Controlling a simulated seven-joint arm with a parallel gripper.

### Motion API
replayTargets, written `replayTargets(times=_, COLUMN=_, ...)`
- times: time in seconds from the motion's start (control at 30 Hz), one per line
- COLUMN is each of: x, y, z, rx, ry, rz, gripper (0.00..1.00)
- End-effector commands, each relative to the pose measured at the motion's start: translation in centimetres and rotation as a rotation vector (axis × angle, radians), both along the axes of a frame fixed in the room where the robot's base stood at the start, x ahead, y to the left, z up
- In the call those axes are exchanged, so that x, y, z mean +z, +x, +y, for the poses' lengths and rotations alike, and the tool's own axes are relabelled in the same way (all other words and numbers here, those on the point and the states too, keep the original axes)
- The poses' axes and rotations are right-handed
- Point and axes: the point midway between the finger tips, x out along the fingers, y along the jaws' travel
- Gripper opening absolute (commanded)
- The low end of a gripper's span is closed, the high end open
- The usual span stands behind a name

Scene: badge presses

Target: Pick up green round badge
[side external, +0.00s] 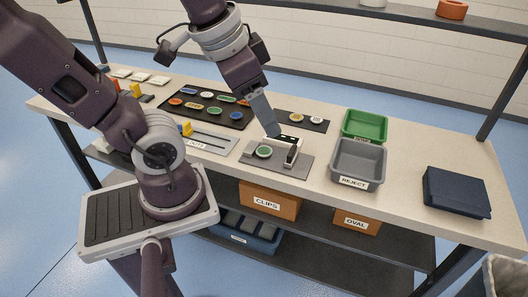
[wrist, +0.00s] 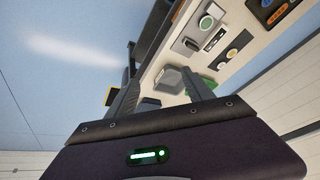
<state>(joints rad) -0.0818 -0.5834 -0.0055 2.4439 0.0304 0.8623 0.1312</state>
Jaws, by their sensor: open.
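My gripper (side external: 272,127) is above and behind the press in the side view, apart from the badge. In the wrist view my gripper (wrist: 160,80) is open, with nothing visible between its two fingers. The badge is above and right of the fingers there.
A black tray (side external: 217,122) holds several coloured badges. A small dark mat (side external: 318,126) holds a yellow and a white badge. Right of the press stand a green bin (side external: 364,124) and a grey REJECT bin (side external: 358,161). A dark blue box (side external: 456,193) sits far right.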

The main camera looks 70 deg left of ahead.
Motion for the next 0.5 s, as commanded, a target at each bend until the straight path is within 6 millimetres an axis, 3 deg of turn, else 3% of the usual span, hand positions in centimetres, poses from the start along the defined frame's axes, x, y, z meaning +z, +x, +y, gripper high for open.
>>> replayTargets(times=0.1, x=-2.6, y=4.9, z=4.5, rx=-0.088, ry=0.098, rz=0.168, gripper=0.6)
replayTargets(times=0.2, x=-6.6, y=8.1, z=9.2, rx=-0.205, ry=0.139, rz=0.312, gripper=0.6)
replayTargets(times=0.33, x=-12.7, y=9.9, z=14.7, rx=-0.359, ry=0.129, rz=0.455, gripper=0.6)
replayTargets(times=0.4, x=-15.3, y=9.9, z=16.7, rx=-0.425, ry=0.113, rz=0.499, gripper=0.6)
replayTargets(times=0.5, x=-17.6, y=9.8, z=18.1, rx=-0.483, ry=0.094, rz=0.53, gripper=0.6)
